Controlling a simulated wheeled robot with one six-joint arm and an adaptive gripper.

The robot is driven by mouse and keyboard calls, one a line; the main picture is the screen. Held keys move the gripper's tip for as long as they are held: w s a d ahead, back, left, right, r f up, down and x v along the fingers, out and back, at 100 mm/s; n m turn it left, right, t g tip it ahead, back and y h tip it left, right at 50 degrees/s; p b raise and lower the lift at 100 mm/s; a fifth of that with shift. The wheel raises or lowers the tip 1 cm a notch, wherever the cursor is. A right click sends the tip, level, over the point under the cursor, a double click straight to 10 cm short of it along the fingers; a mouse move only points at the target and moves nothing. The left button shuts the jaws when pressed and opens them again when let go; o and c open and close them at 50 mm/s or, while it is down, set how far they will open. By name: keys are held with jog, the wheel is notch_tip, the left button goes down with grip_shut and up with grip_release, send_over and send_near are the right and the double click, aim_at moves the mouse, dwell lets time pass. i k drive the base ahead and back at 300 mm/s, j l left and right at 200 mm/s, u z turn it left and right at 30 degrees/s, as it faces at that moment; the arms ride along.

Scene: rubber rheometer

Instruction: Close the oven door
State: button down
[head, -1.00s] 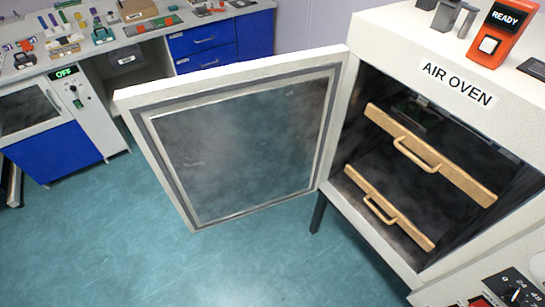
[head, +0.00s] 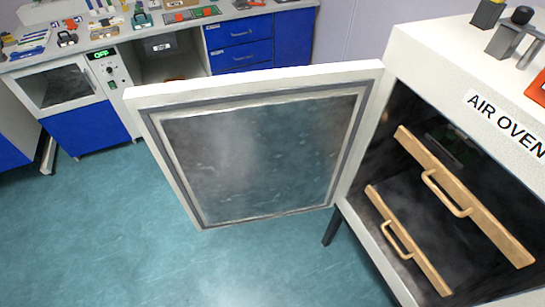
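The oven door (head: 255,160) stands wide open, swung out to the left of the air oven (head: 440,60). It is white-framed with a dark glass pane and hinges at the oven's left front edge. The oven's dark inside shows two wooden drawer fronts or trays with handles, an upper one (head: 480,215) and a lower one (head: 425,263). Both sit within the oven opening. My gripper is not in view.
A workbench (head: 185,22) with blue drawers (head: 238,32) and small tools on top stands behind the door. A unit with a glass window (head: 62,86) is at the left. The teal floor (head: 120,225) left of and below the door is clear.

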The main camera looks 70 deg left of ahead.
aim_at(238, 148)
jog(key=k+j+z, duration=0.1)
jog(key=j, duration=0.35)
jog(key=k+j, duration=0.1)
jog(key=j, duration=0.3)
jog(key=k+j+z, duration=0.15)
jog(key=j, duration=0.3)
jog(key=j+z, duration=0.1)
jog(key=j, duration=0.3)
jog(key=k+j+z, duration=0.1)
jog(key=j, duration=0.3)
jog(key=k+j, duration=0.25)
jog(key=j, duration=0.15)
jog(key=k+j, duration=0.1)
jog(key=j, duration=0.25)
jog(key=k+j, duration=0.15)
jog(key=j, duration=0.2)
jog(key=k+j, duration=0.1)
jog(key=j, duration=0.2)
jog(key=k+j, duration=0.1)
jog(key=j, duration=0.25)
jog(key=k+j, duration=0.15)
jog(key=j, duration=0.2)
jog(key=k+j+u, duration=0.35)
jog(key=k+j, duration=0.15)
